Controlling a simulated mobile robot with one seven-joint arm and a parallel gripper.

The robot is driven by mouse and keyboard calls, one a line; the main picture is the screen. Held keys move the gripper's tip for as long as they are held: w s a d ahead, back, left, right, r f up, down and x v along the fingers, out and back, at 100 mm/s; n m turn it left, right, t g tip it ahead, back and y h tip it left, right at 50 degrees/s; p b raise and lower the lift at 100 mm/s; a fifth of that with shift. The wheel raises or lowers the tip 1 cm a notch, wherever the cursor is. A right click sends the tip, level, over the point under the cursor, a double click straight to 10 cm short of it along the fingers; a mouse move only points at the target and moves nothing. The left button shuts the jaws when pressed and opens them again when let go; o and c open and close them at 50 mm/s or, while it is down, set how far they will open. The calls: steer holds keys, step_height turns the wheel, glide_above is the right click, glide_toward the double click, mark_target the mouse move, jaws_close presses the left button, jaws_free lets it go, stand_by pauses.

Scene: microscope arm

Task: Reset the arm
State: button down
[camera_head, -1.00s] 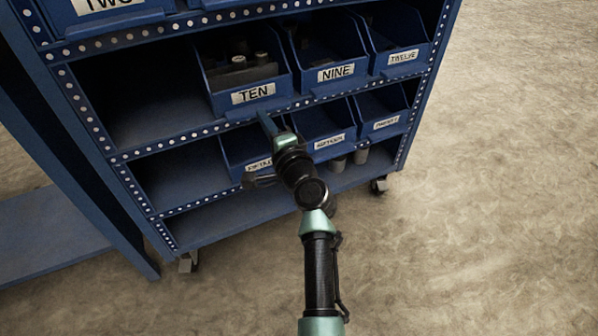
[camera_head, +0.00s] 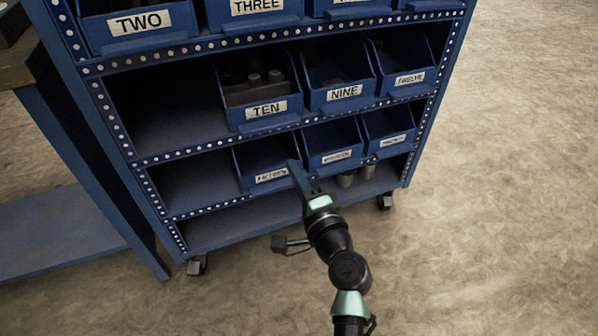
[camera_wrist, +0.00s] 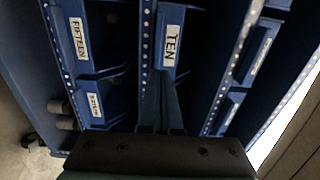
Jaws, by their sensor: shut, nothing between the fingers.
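My gripper (camera_head: 298,174) is shut with nothing in it. In the head view it points up at the shelf rack, in front of the lower bin row, and covers part of that row. In the wrist view my gripper (camera_wrist: 172,100) points at the rack, below the bin labelled TEN (camera_wrist: 171,38). I cannot tell from the head view exactly how far the fingertips are from the bins. My arm comes in from the bottom right of the head view.
The blue rack (camera_head: 200,146) on casters holds bins TWO (camera_head: 138,45), THREE (camera_head: 256,28), TEN (camera_head: 266,122), NINE (camera_head: 345,103) and TWELVE (camera_head: 411,90). A bin apparently labelled FIFTEEN (camera_head: 272,187) is lower down. A blue table leg (camera_head: 88,160) stands left. Floor at right is clear.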

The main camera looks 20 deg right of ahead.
steer(key=shift+s, duration=0.8)
steer(key=a+r+n+t+y+p, duration=0.1)
steer(key=a+r+n, duration=0.3)
steer(key=r, duration=0.6)
steer(key=a+r+n+t+p, duration=0.1)
steer(key=a+r+n, duration=0.25)
steer(key=r, duration=0.75)
steer(key=a+r+n+t+y+p, duration=0.1)
steer(key=a+r+n+t, duration=0.3)
steer(key=r, duration=0.6)
steer(key=s+a+r+n+t+h+p, duration=0.1)
steer(key=s+a+r+n+t+p, duration=0.15)
steer(key=s+r, duration=0.8)
steer(key=s+a+r+n+t+h+p, duration=0.15)
steer(key=s+r+n, duration=0.35)
steer(key=r, duration=1)
step_height(320, 180, up, 35)
steer(key=m+p, duration=0.1)
steer(key=p, duration=3.5)
steer(key=shift+s+g, duration=0.3)
steer(key=shift+s, duration=0.1)
